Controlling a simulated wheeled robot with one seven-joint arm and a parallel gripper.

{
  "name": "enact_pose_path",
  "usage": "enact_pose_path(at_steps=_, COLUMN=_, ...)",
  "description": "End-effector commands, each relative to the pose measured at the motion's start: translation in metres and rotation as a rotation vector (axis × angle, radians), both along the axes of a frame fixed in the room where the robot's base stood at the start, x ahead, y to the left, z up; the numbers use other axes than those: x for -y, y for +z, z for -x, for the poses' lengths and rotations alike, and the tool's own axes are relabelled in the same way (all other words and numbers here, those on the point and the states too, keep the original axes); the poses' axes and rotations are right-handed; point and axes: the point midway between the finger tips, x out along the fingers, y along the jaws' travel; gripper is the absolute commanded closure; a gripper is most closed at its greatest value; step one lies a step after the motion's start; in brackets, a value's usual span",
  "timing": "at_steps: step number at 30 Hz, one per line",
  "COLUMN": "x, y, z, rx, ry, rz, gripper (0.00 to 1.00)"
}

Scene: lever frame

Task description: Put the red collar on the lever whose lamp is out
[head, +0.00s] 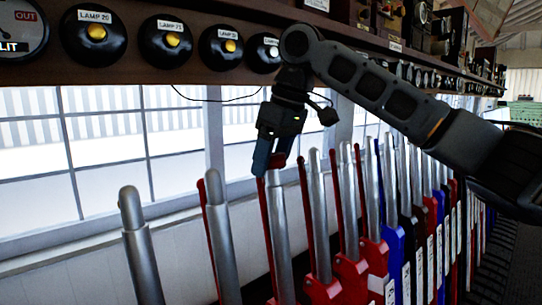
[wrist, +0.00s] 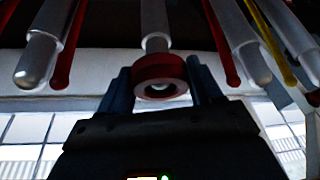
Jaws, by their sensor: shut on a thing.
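The red collar (wrist: 158,68) is a thick ring between the two fingers of my gripper (wrist: 157,88), which is shut on it. In the head view my gripper (head: 266,162) points down at the top of a silver lever (head: 281,225), with the collar (head: 278,160) partly hidden by the fingers. In the wrist view that lever's shaft (wrist: 155,22) runs to the collar, and a pale rounded tip shows in the ring's hole. The collar appears to be at the tip; I cannot tell how far around it.
A fourth lamp (head: 261,52) is partly covered by my arm. Silver levers (head: 219,240) with thin red rods stand on both sides of my gripper. Red and blue levers (head: 395,255) crowd the right. Windows (head: 100,140) lie behind, and a wooden shelf (head: 150,76) runs above.

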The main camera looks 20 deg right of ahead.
Motion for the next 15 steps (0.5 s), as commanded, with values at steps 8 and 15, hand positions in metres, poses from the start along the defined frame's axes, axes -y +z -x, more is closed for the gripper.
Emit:
enact_pose_path(at_steps=8, x=0.001, y=-0.008, z=0.001, rx=-0.001, ry=0.000, rz=-0.001, gripper=0.62)
enact_pose_path(at_steps=15, x=0.001, y=-0.014, z=0.002, rx=0.000, ry=0.000, rz=0.000, gripper=0.62)
